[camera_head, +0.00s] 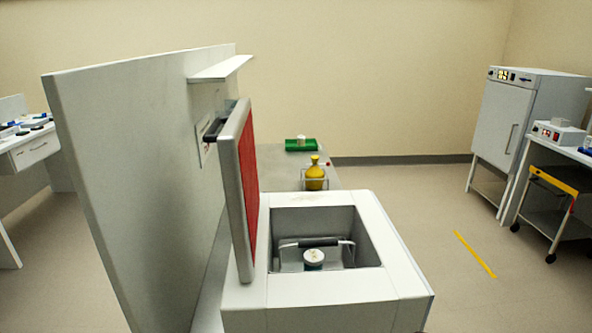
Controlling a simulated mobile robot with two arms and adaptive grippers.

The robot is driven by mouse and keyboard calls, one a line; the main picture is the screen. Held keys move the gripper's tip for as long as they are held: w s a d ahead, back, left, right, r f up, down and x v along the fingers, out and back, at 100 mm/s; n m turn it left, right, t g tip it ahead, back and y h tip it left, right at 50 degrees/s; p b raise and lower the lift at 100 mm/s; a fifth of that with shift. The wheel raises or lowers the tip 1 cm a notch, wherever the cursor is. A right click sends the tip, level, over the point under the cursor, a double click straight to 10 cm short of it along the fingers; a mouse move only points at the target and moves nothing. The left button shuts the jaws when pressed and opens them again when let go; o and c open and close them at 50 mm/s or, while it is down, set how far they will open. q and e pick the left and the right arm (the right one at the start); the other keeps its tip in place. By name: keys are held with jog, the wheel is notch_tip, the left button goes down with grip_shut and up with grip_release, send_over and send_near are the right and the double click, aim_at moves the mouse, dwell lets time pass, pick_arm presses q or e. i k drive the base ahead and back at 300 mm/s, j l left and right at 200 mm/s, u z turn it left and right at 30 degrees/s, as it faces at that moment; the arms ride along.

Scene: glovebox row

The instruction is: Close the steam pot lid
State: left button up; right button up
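The steam pot (320,288) is a white box with a square open top in the lower middle of the head view. Its lid (246,192) stands upright at the left side of the opening, with a red inner face toward the opening and a grey rim. A dark handle (222,122) shows on the lid's far side near its top. Inside the pot are a metal carrier with a dark handle bar (308,242) and a white-capped container (314,258). Neither of my grippers is in view.
A tall grey panel (140,190) stands left of the lid, with a small shelf (221,69) on it. A cabinet (503,122) and cart stand right; floor between is clear.

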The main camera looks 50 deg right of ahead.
aim_at(236, 142)
jog(key=i+j+z, duration=0.1)
jog(key=i+z, duration=0.15)
jog(key=z, duration=0.25)
jog(key=i+j+z, duration=0.2)
jog(key=z, duration=0.3)
jog(key=i+j+z, duration=0.15)
jog(key=z, duration=0.35)
jog(key=i+j+z, duration=0.1)
jog(key=j+z, duration=0.35)
jog(key=k+z, duration=0.35)
jog(key=i+l, duration=0.05)
jog(key=i, duration=0.05)
